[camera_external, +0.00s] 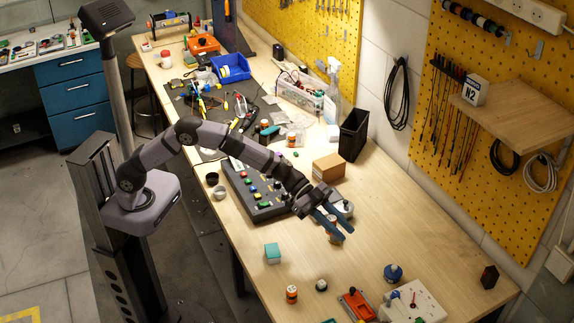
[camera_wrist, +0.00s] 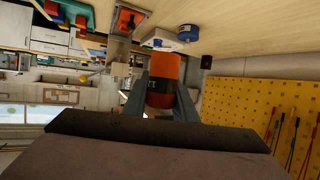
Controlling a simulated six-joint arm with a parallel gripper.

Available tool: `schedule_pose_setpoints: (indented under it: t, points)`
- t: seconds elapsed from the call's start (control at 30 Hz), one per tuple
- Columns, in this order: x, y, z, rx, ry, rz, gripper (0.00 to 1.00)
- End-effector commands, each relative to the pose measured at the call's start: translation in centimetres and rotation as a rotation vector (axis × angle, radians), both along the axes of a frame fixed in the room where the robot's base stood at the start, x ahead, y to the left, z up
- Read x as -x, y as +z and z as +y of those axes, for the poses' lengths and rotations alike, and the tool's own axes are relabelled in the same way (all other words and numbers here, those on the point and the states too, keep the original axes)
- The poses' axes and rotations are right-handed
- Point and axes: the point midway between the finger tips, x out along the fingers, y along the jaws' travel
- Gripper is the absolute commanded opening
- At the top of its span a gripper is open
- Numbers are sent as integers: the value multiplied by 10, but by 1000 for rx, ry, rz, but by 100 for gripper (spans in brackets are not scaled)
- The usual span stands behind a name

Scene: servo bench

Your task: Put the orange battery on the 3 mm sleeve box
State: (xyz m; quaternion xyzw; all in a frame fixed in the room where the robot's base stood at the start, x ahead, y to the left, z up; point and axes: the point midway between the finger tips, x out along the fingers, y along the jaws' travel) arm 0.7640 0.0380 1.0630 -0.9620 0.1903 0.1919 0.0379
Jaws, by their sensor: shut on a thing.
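My gripper (camera_external: 334,230) is over the middle of the bench in the external view, its blue-grey fingers pointing down to the right. In the wrist view my gripper (camera_wrist: 160,92) is shut on the orange battery (camera_wrist: 166,68), an orange cylinder with a dark band, held between the two fingers. In the external view the battery is mostly hidden by the fingers. I cannot read a 3 mm label on any box.
A black open bin (camera_external: 354,134) stands near the wall.

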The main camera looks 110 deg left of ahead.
Motion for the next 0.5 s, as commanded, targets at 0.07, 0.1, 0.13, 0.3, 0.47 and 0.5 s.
schedule_pose_setpoints:
  t: [0.07,0.1,0.13,0.3,0.47,0.5]
  points:
    - [1,25,17,0,23,-2,0]
    - [3,31,23,0,34,-1,0]
    - [5,32,28,2,42,0,0]
    - [19,38,53,2,75,2,0]
    - [40,30,57,3,46,4,0]
    - [47,28,55,3,26,4,0]
